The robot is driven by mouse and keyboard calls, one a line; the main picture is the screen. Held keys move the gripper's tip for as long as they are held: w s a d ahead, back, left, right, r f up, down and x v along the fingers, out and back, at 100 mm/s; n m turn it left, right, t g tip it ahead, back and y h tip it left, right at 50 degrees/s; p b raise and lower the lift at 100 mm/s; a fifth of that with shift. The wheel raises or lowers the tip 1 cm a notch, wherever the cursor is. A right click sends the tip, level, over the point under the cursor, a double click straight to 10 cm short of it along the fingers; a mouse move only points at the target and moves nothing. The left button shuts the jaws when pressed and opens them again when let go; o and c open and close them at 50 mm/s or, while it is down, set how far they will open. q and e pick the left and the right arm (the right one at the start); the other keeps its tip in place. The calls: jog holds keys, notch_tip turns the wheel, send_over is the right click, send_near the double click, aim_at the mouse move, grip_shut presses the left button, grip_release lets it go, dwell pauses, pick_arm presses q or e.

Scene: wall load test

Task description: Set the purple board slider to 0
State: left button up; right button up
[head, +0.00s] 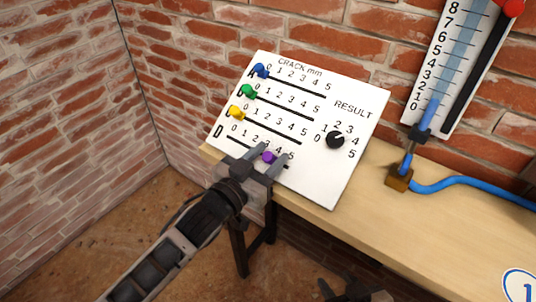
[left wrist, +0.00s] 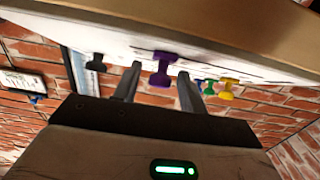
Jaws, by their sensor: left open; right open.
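The purple slider (head: 268,157) sits on the lowest track, row D, of the tilted white board (head: 345,105), around 3 to 4 on its scale; the exact reading is unclear. My left gripper (head: 272,152) is open, with one finger on either side of the purple knob. In the left wrist view, the purple knob (left wrist: 161,66) shows between the open fingertips (left wrist: 159,70), with a gap on each side. My right gripper (head: 350,290) is partly visible at the bottom edge of the head view, dark and away from the board.
Blue (head: 261,71), green (head: 248,90) and yellow (head: 237,112) sliders sit at the left ends of the upper tracks. A black dial (head: 335,140) is on the board's right. A wooden bench (head: 375,215) carries a brass block (head: 399,178) with a blue hose. A gauge hangs behind.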

pick_arm(q)
jog(key=shift+w+d, duration=0.1)
jog(key=shift+w, duration=0.05)
jog(key=shift+c, duration=0.3)
grip_shut()
send_near(236, 120)
jog(key=x, duration=0.4)
jog(key=shift+w+d, duration=0.15)
jog(key=shift+w, duration=0.05)
jog(key=shift+o, duration=0.3)
grip_release()
jog(key=shift+s, duration=0.1)
